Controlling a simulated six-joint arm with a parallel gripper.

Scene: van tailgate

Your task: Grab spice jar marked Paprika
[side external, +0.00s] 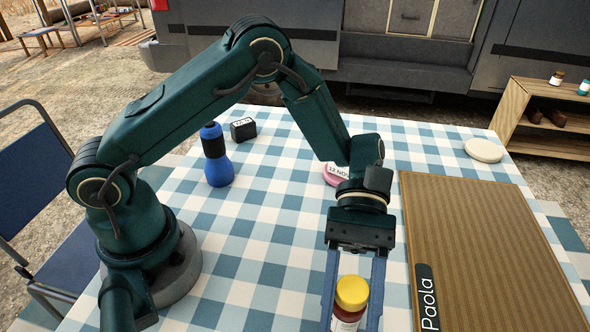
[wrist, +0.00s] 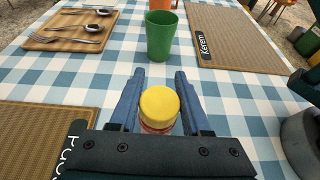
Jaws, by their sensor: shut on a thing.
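A spice jar with a yellow lid and a red body (side external: 350,303) stands between the fingers of my gripper (side external: 354,300) near the front edge of the table in the side view. Its label is pale, and I cannot read it. In the wrist view the yellow lid (wrist: 159,104) is seen from above, between the two blue fingers (wrist: 158,105). The fingers are shut on the jar. Most of the jar's body is hidden under the lid in the wrist view.
A brown placemat tagged Paola (side external: 480,240) lies right of my gripper. A blue bottle (side external: 217,160), a black block (side external: 243,129), a pink round item (side external: 336,174) and a pale disc (side external: 484,150) are on the checked cloth. A green cup (wrist: 161,36) stands beyond the jar.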

